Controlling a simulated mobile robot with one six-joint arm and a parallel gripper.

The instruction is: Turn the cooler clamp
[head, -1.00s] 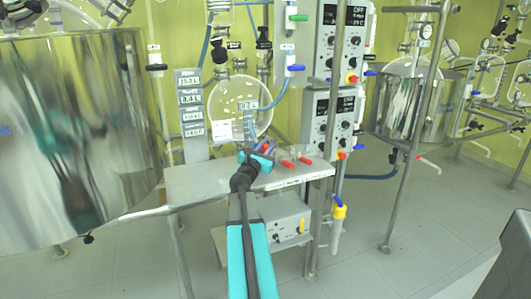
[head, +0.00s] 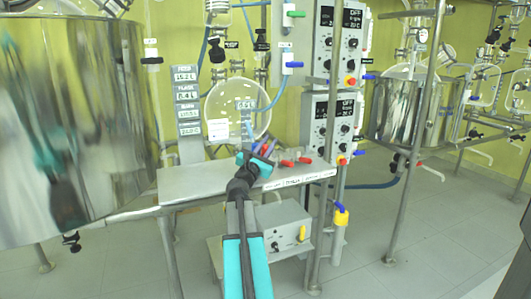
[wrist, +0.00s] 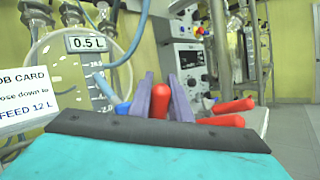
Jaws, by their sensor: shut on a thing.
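My gripper (head: 264,149) reaches over the steel shelf and is shut on a red clamp handle. The handle (wrist: 159,107) stands upright between the two grey-purple fingers in the wrist view. Its lower part is hidden behind the gripper body. Two other red handles lie to its right, a nearer one (wrist: 222,121) and a farther one (wrist: 233,106). They also show on the shelf in the head view. The labels on the shelf front are too small to tell which clamp is the cooler's.
A round glass flask (head: 238,108) stands behind the shelf (head: 195,182), with a tag reading 0.5 L (wrist: 91,43). A large steel vessel (head: 75,120) fills the left. Control boxes (head: 333,125) and an upright post stand at the right. Open floor lies at the right front.

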